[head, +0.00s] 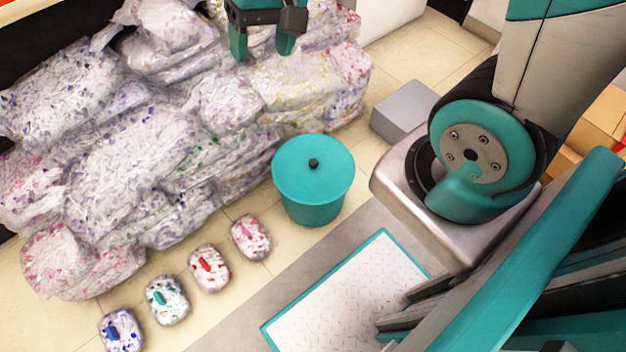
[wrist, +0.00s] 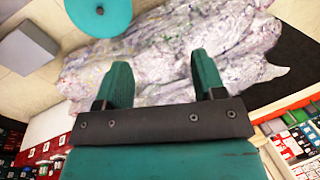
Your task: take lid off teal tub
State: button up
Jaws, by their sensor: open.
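The teal tub (head: 313,211) stands upright on the tiled floor, right of the bag pile. Its flat teal lid (head: 300,181) rests on top and has a small dark knob (head: 313,163) in the middle. In the wrist view the lid (wrist: 88,20) shows at the upper left, cut off by the frame edge, with its knob (wrist: 100,11). My gripper (head: 264,54) is open and empty, over the far part of the bag pile and apart from the tub. In the wrist view its two teal fingers (wrist: 164,75) are spread. The tub's inside is hidden.
A heap of clear bags of shredded paper (head: 140,140) fills the left. Several small bags with coloured clips (head: 209,267) lie in a row in front. A grey box (head: 404,110) stands right of the tub. A white teal-edged panel (head: 345,295) lies at the lower right.

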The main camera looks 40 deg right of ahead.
jog(key=w+d+f+m+b, duration=0.2)
jog(key=f+b, duration=0.1)
jog(key=f, duration=0.4)
jog(key=w+d+f+m+h+b, duration=0.1)
jog(key=w+d+f+m+b, duration=0.2)
jog(key=f, duration=0.4)
jog(key=w+d+f+b, duration=0.1)
jog(key=d+f+b, duration=0.1)
jog(key=f+b, duration=0.35)
jog(key=m+h+b, duration=0.2)
jog(key=m+b, duration=0.4)
jog(key=b, duration=0.4)
send_over(313, 162)
notch_tip(313, 162, down, 22)
jog(key=shift+m+g, duration=0.3)
jog(key=f+b, duration=0.1)
jog(key=f, duration=0.2)
jog(key=f+b, duration=0.2)
jog(key=f, duration=0.2)
jog(key=f+b, duration=0.2)
jog(key=f, duration=0.2)
jog(key=shift+d+f, duration=0.1)
jog(key=shift+d, duration=0.25)
jog(key=f+b, duration=0.1)
jog(key=f, duration=0.1)
jog(key=f+b, duration=0.3)
jog(key=f, duration=0.1)
jog(key=shift+a+f+b, duration=0.1)
jog(key=shift+a+b, duration=0.2)
